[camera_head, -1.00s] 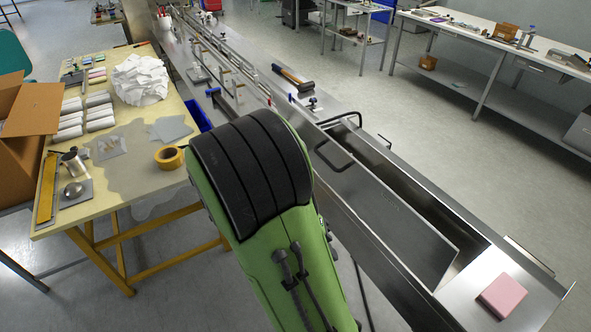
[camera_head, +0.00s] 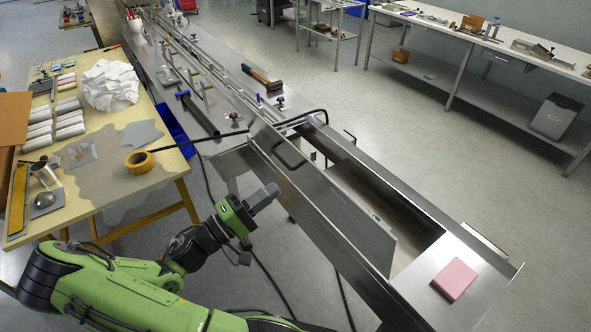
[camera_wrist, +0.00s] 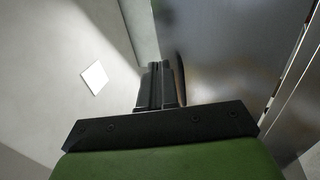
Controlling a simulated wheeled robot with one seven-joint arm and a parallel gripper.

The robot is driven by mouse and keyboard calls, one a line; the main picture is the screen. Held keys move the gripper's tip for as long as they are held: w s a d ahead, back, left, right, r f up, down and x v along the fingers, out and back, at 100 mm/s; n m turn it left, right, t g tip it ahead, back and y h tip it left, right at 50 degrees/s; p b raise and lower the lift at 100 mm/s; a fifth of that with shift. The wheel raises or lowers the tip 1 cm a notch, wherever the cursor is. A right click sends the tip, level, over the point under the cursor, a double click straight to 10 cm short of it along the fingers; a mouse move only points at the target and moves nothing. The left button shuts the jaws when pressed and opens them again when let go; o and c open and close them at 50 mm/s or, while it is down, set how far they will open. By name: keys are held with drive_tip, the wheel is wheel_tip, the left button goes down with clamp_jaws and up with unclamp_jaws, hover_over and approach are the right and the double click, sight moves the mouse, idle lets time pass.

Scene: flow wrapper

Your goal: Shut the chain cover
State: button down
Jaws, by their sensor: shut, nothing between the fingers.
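The chain cover (camera_head: 335,210) is a long grey metal panel with a black bar handle (camera_head: 288,156) near its far end. It stands open, tilted up along the left side of an open trough (camera_head: 385,200). My gripper (camera_head: 274,189) is shut and empty, left of the cover's outer face, below and near the handle; I cannot tell the exact gap. In the wrist view, my closed fingers (camera_wrist: 160,84) point toward a smooth grey metal surface at the right, probably the machine's side.
A pink block (camera_head: 454,279) lies on the machine's near end plate. A yellow-topped table (camera_head: 100,190) with a tape roll (camera_head: 139,161) stands at left. Black cables hang between table and machine. Open floor lies right of the machine, before a long workbench (camera_head: 490,50).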

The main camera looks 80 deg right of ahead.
sight(310, 164)
drive_tip(key=p+x, duration=0.1)
drive_tip(key=x, duration=0.8)
drive_tip(key=shift+a, duration=0.1)
